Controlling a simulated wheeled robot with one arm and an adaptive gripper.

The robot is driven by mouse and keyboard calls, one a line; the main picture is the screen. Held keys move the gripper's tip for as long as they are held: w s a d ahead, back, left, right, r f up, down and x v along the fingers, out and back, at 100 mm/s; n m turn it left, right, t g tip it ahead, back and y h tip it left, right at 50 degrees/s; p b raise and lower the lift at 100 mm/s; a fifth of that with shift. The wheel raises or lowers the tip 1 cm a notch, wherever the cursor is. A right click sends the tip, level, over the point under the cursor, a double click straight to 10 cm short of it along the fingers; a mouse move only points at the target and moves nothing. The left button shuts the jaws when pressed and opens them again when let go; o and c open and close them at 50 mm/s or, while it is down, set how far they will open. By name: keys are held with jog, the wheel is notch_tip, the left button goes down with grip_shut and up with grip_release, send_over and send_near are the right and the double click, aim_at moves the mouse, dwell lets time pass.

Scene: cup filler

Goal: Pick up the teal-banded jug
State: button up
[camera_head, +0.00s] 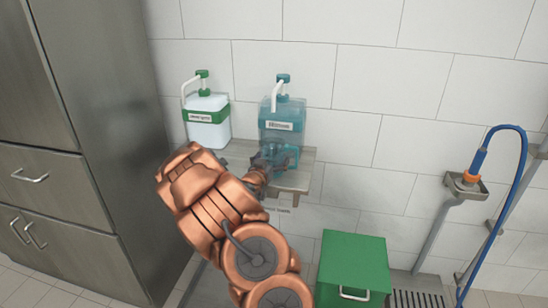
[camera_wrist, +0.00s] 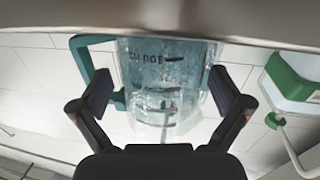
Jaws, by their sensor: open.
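The teal-banded jug (camera_wrist: 160,80) is clear, with dark markings and a teal handle (camera_wrist: 88,50) on its left side in the wrist view. It fills the middle of that view, between the two fingers of my open gripper (camera_wrist: 162,92). The fingers stand on either side of it and do not close on it. In the head view my gripper (camera_head: 270,162) is at the wall shelf (camera_head: 292,182), in front of the teal pump bottle (camera_head: 282,115). There the jug is mostly hidden or merges with the gripper and the bottle.
A white pump bottle with a green band (camera_head: 207,120) stands left of the teal bottle. A green box (camera_head: 352,262) stands low at right. A blue hose (camera_head: 522,190) hangs from a wall bracket farther right. A tall steel cabinet (camera_head: 95,120) is at left.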

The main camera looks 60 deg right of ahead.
jog(key=shift+w+d, duration=0.15)
jog(key=shift+d, duration=0.45)
jog(key=shift+c, duration=0.3)
jog(key=c, duration=1)
